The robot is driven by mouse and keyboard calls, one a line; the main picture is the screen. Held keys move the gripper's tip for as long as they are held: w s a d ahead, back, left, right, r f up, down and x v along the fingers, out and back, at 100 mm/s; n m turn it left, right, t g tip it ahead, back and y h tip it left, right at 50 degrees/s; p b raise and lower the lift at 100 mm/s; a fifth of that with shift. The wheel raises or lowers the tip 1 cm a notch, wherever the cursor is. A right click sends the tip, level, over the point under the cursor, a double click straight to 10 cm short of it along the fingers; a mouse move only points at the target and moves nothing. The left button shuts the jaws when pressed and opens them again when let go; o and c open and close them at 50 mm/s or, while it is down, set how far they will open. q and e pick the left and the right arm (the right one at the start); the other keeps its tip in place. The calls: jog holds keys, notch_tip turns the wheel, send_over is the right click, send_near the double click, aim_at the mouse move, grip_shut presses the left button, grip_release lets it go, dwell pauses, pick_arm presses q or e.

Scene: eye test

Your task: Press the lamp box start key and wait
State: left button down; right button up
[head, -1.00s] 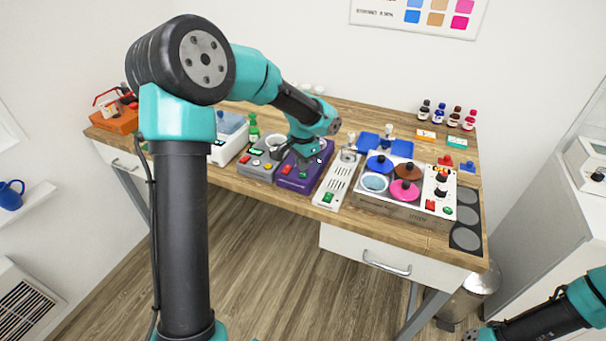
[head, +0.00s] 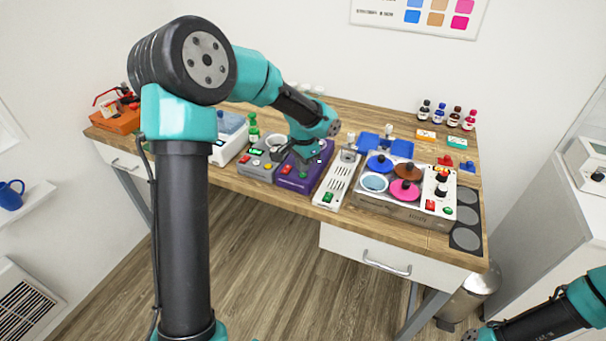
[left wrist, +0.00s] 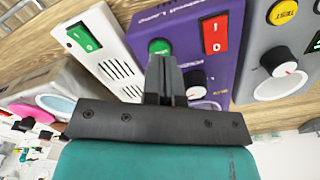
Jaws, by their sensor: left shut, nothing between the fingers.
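A purple box (head: 297,180) stands at the front of the table; I take it for the lamp box, though its lettering is too blurred to read. In the left wrist view the purple box (left wrist: 180,28) shows a red rocker switch (left wrist: 214,34), a round green key (left wrist: 160,46) and a black and white knob (left wrist: 195,84). My left gripper (head: 308,157) is over this box, shut and empty. In the left wrist view its fingertips (left wrist: 164,62) overlap the lower part of the green key; I cannot tell whether they touch it. My right gripper (head: 478,335) is at the bottom right, cut off by the edge.
A grey box (head: 258,166) with coloured buttons stands left of the purple one. A white vented unit (head: 338,182) with a green switch stands right of it, then a box with coloured discs (head: 400,205). Small bottles (head: 455,117) stand at the back right.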

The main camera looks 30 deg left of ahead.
pick_arm(q)
jog(key=shift+f, duration=0.9)
dwell(0.7)
notch_tip(320, 180, up, 8)
dwell(1.4)
